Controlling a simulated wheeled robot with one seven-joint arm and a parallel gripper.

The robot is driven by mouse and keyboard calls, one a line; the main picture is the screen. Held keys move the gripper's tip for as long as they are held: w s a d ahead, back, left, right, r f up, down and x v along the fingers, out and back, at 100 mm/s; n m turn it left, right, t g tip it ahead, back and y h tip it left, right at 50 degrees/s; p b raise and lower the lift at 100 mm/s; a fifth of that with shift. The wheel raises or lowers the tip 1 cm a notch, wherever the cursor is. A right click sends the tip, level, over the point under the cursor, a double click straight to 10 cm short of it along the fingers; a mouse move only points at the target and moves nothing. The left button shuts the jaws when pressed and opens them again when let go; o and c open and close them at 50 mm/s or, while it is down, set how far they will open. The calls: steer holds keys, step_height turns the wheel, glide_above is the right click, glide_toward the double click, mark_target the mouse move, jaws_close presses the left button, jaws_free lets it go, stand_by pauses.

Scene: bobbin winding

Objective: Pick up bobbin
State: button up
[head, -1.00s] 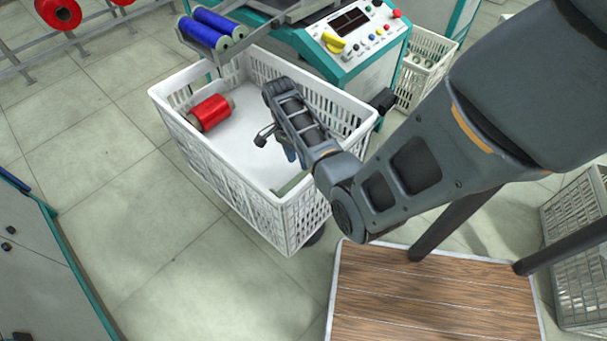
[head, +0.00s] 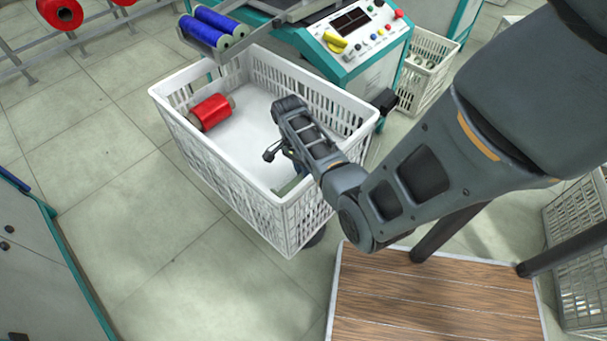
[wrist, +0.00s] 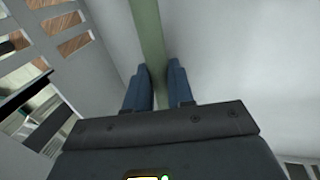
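A red bobbin (head: 212,111) lies on its side inside the white crate (head: 282,222), near its left wall. My gripper (wrist: 158,80) is lowered into the crate near its front right end, well apart from the red bobbin. In the wrist view its two blue fingers stand apart, one on each side of a long pale green bar (wrist: 147,35). I cannot tell whether they touch it. The bar also shows in the head view (head: 289,187), low at the crate's near end. The wrist largely hides the fingertips there.
Two blue bobbins (head: 220,24) rest on a holder above the crate's back left corner. The winding machine's control panel (head: 357,33) is behind the crate. A slatted wooden surface (head: 430,300) lies at front right. The crate's middle floor is clear.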

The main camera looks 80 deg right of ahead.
jaws_close()
